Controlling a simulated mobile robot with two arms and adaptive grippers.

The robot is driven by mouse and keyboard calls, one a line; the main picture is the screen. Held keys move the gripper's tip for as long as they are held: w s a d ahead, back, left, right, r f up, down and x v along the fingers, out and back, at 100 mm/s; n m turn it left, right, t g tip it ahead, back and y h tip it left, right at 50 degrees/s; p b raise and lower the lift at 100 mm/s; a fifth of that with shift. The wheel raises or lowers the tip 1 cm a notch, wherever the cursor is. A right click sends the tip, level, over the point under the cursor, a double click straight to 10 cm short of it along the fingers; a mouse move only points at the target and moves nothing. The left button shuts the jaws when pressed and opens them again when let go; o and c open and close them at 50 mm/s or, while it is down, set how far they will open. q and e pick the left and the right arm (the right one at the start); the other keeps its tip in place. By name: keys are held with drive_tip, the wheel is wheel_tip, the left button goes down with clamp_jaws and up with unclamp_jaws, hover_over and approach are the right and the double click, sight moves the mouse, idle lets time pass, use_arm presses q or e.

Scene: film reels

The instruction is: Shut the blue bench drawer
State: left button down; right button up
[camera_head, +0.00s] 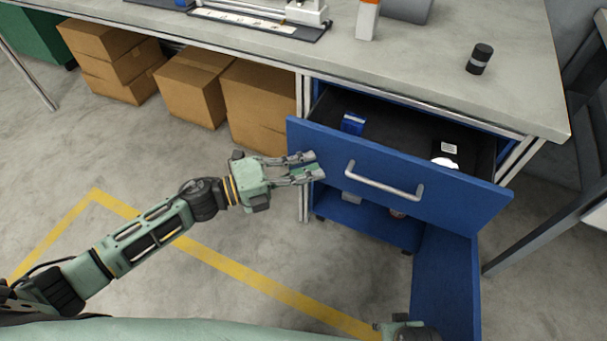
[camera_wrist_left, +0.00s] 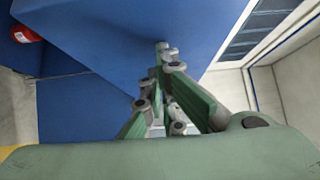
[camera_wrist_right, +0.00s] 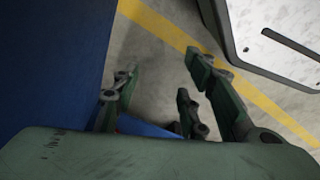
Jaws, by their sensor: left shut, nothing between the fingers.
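The blue bench drawer (camera_head: 430,189) is pulled out from under the bench top, with its inside showing. Its front carries a pale bar handle (camera_head: 385,187). A blue box (camera_head: 352,123) and a dark item with a white label (camera_head: 449,148) lie inside. My left gripper (camera_head: 308,166) is shut and empty at the left end of the drawer front, by its edge; I cannot tell if it touches. In the left wrist view its fingertips (camera_wrist_left: 166,52) are close to a blue surface. My right gripper (camera_wrist_right: 160,75) is open and empty, low beside a blue panel.
Below the drawer, a blue cabinet door (camera_head: 445,275) hangs open towards me. Several cardboard boxes (camera_head: 258,108) stand under the bench to the left. A dark cylinder (camera_head: 479,59) stands on the bench top (camera_head: 420,62). The floor at left is clear.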

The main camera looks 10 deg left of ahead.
use_arm(q)
drive_tip(key=w, duration=0.2)
drive_tip(key=w+d+b, duration=0.1)
drive_tip(key=w, duration=0.2)
drive_tip(key=w+d+b, duration=0.1)
drive_tip(key=w, duration=0.1)
drive_tip(key=shift+w+f, duration=0.1)
drive_tip(key=shift+w, duration=0.1)
drive_tip(key=w, duration=0.2)
drive_tip(key=w+d+b, duration=0.1)
drive_tip(key=w, duration=0.1)
drive_tip(key=w+d+b, duration=0.1)
drive_tip(key=w, duration=0.1)
drive_tip(key=shift+w, duration=0.1)
drive_tip(key=shift+w+r+b, duration=0.2)
drive_tip(key=shift+w+b, duration=0.05)
drive_tip(key=shift+b, duration=0.05)
use_arm(e)
wheel_tip(320, 180, up, 17)
drive_tip(key=w+t, duration=0.1)
drive_tip(key=w, duration=0.1)
drive_tip(key=shift+w+f, duration=0.2)
use_arm(q)
drive_tip(key=shift+a, duration=0.1)
